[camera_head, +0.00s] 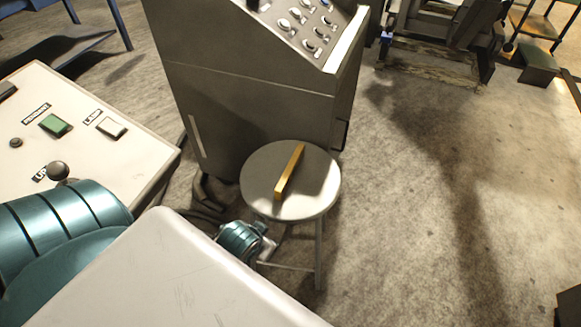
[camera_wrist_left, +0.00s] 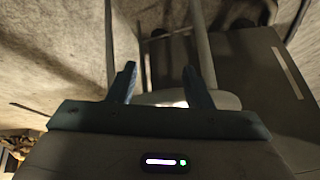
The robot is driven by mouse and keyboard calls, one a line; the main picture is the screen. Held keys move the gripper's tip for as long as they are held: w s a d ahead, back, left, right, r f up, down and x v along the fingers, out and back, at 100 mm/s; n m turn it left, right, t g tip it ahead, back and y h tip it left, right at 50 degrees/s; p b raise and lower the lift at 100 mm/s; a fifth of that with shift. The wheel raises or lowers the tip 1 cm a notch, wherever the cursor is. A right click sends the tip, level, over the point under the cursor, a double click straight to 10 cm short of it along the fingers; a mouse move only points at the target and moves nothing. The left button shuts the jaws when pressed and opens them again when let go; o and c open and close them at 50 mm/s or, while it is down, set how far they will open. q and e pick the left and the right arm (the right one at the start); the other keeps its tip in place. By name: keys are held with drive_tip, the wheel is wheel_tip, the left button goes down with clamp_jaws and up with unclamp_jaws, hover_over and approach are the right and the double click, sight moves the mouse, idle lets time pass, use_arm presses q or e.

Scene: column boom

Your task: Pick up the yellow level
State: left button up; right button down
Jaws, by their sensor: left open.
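The yellow level (camera_head: 289,172) lies on the round grey seat of a stool (camera_head: 315,195) in the head view, running slantwise across the seat's middle. My left arm comes in from the left, and its wrist end with the left gripper (camera_head: 264,243) is at the stool's near left side, apart from the level; its fingertips are hard to make out there. In the left wrist view the left gripper (camera_wrist_left: 159,70) is open, with nothing between its two fingers. That view shows stool legs and part of the pale seat behind the fingers, but I cannot see the level there. My right gripper is out of view.
A tall grey console (camera_head: 250,95) with knobs stands right behind the stool. A pale control panel (camera_head: 100,160) with a green switch is at the left. The floor right of the stool is clear. Machinery (camera_head: 440,25) and a blue-legged table (camera_head: 65,40) stand farther back.

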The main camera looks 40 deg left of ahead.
use_arm(q)
drive_tip(key=w+r+t, duration=0.1)
drive_tip(key=w, duration=0.1)
drive_tip(key=w+a+r+t, duration=0.1)
drive_tip(key=w, duration=0.1)
drive_tip(key=w+a+r+n+t+y, duration=0.1)
drive_tip(key=w, duration=0.1)
drive_tip(key=shift+r, duration=0.3)
drive_tip(key=n+t, duration=0.1)
drive_tip(key=t, duration=0.4)
approach(296, 155)
drive_tip(key=shift+w+a+f+n+y+b, duration=0.15)
drive_tip(key=shift+w+f+b, duration=0.1)
drive_tip(key=shift+w, duration=0.35)
drive_tip(key=shift+w+a+f+n+y+b, duration=0.15)
drive_tip(key=shift+w+f+b, duration=0.1)
drive_tip(key=shift+w, duration=0.35)
drive_tip(key=x, duration=0.5)
drive_tip(key=shift+w+d+f, duration=0.1)
drive_tip(key=shift+w+f, duration=0.15)
drive_tip(key=shift+w, duration=0.15)
drive_tip(key=shift+r, duration=0.1)
clamp_jaws()
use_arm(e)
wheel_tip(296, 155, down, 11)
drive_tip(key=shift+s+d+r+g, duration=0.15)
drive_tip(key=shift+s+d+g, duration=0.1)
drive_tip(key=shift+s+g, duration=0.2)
